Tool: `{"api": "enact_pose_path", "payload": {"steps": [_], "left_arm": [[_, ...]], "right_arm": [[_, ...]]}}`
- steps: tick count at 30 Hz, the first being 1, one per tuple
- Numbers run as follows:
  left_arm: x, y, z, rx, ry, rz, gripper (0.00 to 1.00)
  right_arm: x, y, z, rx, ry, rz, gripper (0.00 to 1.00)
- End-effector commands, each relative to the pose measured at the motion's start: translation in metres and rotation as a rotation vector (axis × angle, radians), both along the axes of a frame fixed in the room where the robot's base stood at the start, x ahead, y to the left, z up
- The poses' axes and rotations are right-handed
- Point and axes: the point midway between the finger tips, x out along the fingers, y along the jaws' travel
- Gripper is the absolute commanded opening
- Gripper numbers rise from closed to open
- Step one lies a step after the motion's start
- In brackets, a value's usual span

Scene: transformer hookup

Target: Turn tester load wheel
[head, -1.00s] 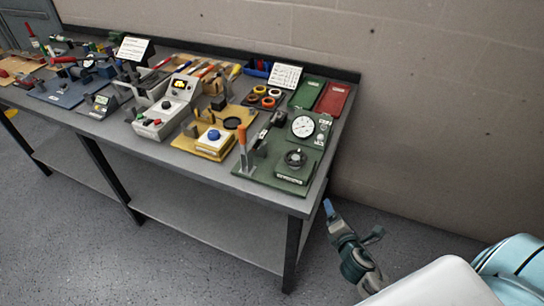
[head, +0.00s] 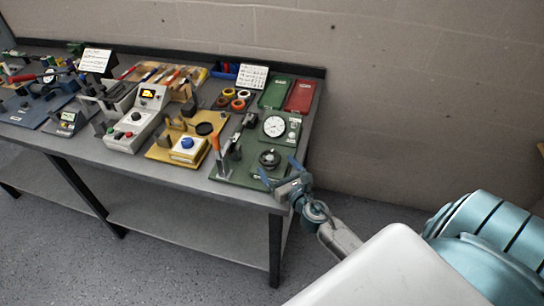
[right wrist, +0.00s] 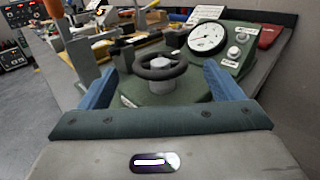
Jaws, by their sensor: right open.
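The tester is a green unit with a round white dial (head: 274,126) and a black load wheel (head: 269,158) in front of it. In the right wrist view the wheel (right wrist: 161,66) is a dark spoked ring on a pale hub, upright on the green base. My right gripper (head: 279,172) is at the near right edge of the tester. Its blue fingers are open, and in the right wrist view they stand left and right of the wheel, which appears between and beyond their tips. No contact shows. My left gripper is not in view.
An orange-handled lever (head: 216,146) stands left of the wheel. A yellow fixture with a blue knob (head: 187,143) is farther left. Green (head: 277,92) and red (head: 302,96) cases lie behind. The grey bench (head: 171,186) ends just right of the tester.

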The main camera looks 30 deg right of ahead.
Motion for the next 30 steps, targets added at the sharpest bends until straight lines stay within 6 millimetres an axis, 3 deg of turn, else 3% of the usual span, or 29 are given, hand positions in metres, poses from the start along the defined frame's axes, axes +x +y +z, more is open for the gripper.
{"api": "enact_pose_path", "payload": {"steps": [7,19,26,30], "left_arm": [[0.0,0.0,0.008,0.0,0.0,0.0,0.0],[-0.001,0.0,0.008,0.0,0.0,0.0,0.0],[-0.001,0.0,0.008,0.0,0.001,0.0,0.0],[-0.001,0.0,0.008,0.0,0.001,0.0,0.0]], "right_arm": [[0.031,-0.003,0.001,0.001,0.0,-0.001,0.87],[0.037,-0.003,-0.001,0.002,0.001,0.0,0.87],[0.037,-0.003,0.0,0.002,0.001,0.0,0.42],[0.037,-0.003,0.0,0.002,0.001,-0.003,0.42]]}}
